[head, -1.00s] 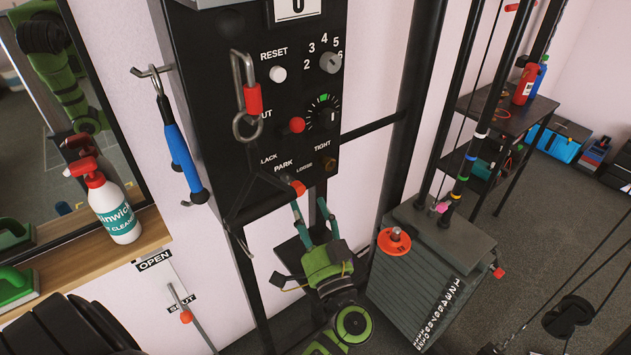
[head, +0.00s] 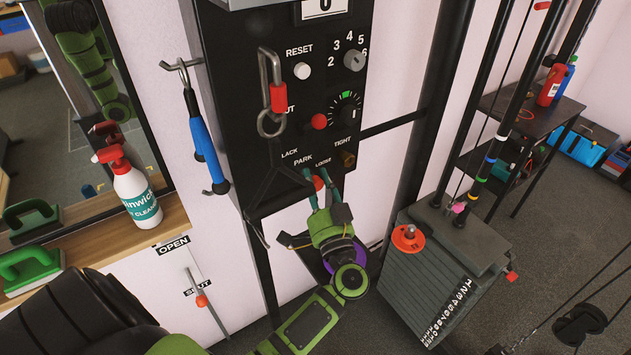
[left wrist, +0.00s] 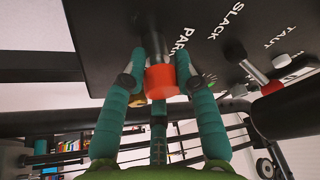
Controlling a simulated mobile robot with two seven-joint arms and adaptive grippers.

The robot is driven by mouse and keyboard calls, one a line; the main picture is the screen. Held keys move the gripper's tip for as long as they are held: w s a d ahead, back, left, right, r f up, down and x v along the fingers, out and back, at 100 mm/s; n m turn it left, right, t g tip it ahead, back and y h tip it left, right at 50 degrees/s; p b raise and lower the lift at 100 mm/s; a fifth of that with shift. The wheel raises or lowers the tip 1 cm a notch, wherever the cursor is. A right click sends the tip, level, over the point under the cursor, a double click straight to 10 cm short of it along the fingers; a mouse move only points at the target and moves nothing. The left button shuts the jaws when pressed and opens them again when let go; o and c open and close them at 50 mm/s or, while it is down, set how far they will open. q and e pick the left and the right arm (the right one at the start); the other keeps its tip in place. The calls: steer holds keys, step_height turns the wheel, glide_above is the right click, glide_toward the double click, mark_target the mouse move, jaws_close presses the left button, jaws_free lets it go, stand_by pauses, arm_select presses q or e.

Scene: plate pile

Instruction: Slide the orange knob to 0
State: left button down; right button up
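My left gripper (head: 320,180) is up at the lower edge of the black panel (head: 268,150), below the word PARK. An orange-red knob (head: 319,184) sits between its fingers. In the left wrist view the knob (left wrist: 161,82) is on a dark stem, with one finger on each side; the fingers stand apart, and I cannot tell whether they touch it. Another red knob (head: 319,121) sits higher on the panel, beside a partly hidden label ending in UT. The dial (head: 354,113) is right of it. My right gripper is not in view.
A carabiner (head: 270,95) hangs over the panel's left part. A blue-handled tool (head: 205,145) hangs left of the panel. A weight stack (head: 430,290) with an orange disc (head: 408,238) stands right. An orange-tipped lever (head: 201,300) is by OPEN and SHUT. A spray bottle (head: 135,195) stands left.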

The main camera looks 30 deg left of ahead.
arm_select(q)
steer(key=shift+d+r+p, duration=0.15)
steer(key=shift+p, duration=0.2)
steer(key=shift+s+d+p, duration=0.35)
steer(key=shift+d+p, duration=0.35)
steer(key=shift+p, duration=0.1)
steer(key=shift+s+d, duration=0.1)
steer(key=shift+d, duration=0.2)
steer(key=shift+f, duration=0.2)
steer(key=c, duration=1)
jaws_free()
steer(key=shift+o, duration=0.2)
steer(key=shift+s+d+r, duration=0.1)
steer(key=shift+s, duration=0.05)
